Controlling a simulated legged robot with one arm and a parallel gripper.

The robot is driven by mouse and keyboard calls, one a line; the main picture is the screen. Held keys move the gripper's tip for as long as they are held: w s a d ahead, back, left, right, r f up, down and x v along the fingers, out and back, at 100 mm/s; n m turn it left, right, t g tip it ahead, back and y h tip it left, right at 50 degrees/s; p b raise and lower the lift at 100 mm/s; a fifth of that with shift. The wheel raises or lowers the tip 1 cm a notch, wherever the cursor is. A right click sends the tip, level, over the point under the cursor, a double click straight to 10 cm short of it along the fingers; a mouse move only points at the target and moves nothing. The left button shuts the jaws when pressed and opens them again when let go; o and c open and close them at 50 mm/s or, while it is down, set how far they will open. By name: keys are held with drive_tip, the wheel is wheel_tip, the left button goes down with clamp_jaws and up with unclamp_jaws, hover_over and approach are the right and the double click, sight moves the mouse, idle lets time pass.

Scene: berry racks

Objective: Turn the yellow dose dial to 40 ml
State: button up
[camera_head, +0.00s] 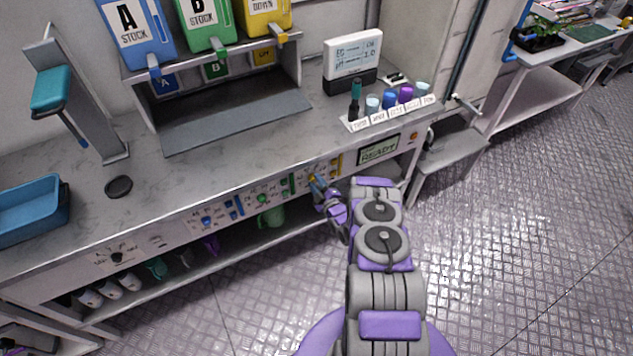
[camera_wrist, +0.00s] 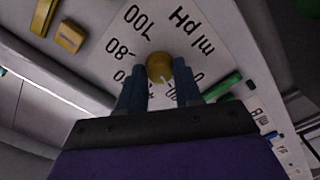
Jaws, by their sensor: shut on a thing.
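The yellow dose dial (camera_wrist: 159,68) is a round knob on a white scale plate (camera_wrist: 125,45) in the wrist view. The plate shows 100, 80 and "pH" lettering, and the lower numbers are partly hidden by my gripper. A pale pointer mark shows on the dial's lower side; its exact reading is unclear. My gripper (camera_wrist: 160,88) is shut on the dial, with one blue finger on each side of it. In the head view my gripper (camera_head: 317,183) reaches the bench's front panel at the yellow section, and hides most of the dial.
Yellow controls (camera_wrist: 69,38) lie left of the dial in the wrist view; a green one (camera_wrist: 222,87) lies right. On the panel, a READY display (camera_head: 379,150) is right of my gripper. Stock bottles (camera_head: 208,22) and small capped containers (camera_head: 389,98) stand above. The floor (camera_head: 510,220) at right is clear.

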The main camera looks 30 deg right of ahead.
drive_tip(key=m, duration=0.5)
drive_tip(key=shift+s+f+m+p, duration=0.1)
drive_tip(key=shift+f+m+p, duration=0.15)
drive_tip(key=shift+m+p, duration=0.1)
drive_tip(key=m, duration=0.5)
idle(0.4)
drive_tip(key=o, duration=1)
drive_tip(key=shift+r, duration=0.15)
drive_tip(key=s+p, duration=0.1)
drive_tip(key=s, duration=0.4)
drive_tip(key=s+p, duration=0.1)
drive_tip(key=s, duration=0.5)
drive_tip(key=s+p, duration=0.1)
drive_tip(key=s, duration=0.5)
drive_tip(key=shift+s+d, duration=0.1)
drive_tip(key=shift+d, duration=0.3)
